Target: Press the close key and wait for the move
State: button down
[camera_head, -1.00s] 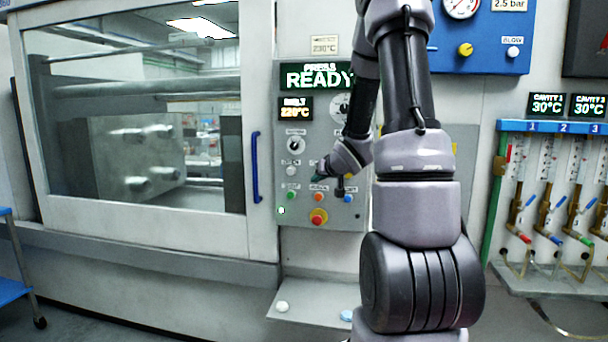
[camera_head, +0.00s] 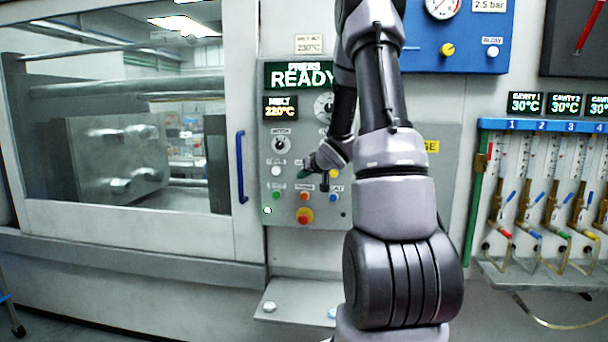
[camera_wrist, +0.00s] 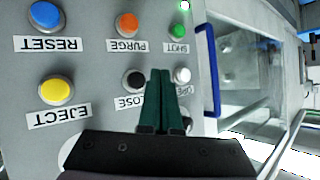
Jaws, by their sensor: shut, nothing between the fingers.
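The close key is a black round button (camera_wrist: 135,78) on the grey control panel (camera_head: 330,218). In the wrist view its label reads "LOSE", upside down, with the first letter hidden by my gripper. My gripper (camera_wrist: 160,72) is shut and empty, its green fingertips between the close key and the white open key (camera_wrist: 181,75). I cannot tell whether the tips touch the panel. In the head view my gripper (camera_head: 304,173) is at the panel's lower part and hides the close key. The panel display (camera_head: 298,76) reads "PRESS READY".
Nearby keys are orange purge (camera_wrist: 126,25), green shot (camera_wrist: 177,31), blue reset (camera_wrist: 46,14) and yellow eject (camera_wrist: 55,89). A red stop button (camera_head: 304,215) sits below. The machine's glass door with its blue handle (camera_head: 241,167) is to the left, flowmeters (camera_head: 540,180) to the right.

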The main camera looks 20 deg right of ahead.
jog(key=shift+w+d, duration=0.45)
jog(key=shift+w, duration=0.2)
jog(key=shift+w+d, duration=0.4)
jog(key=shift+w, duration=0.2)
dwell(1.2)
jog(key=shift+w+d, duration=0.25)
jog(key=shift+w, duration=0.1)
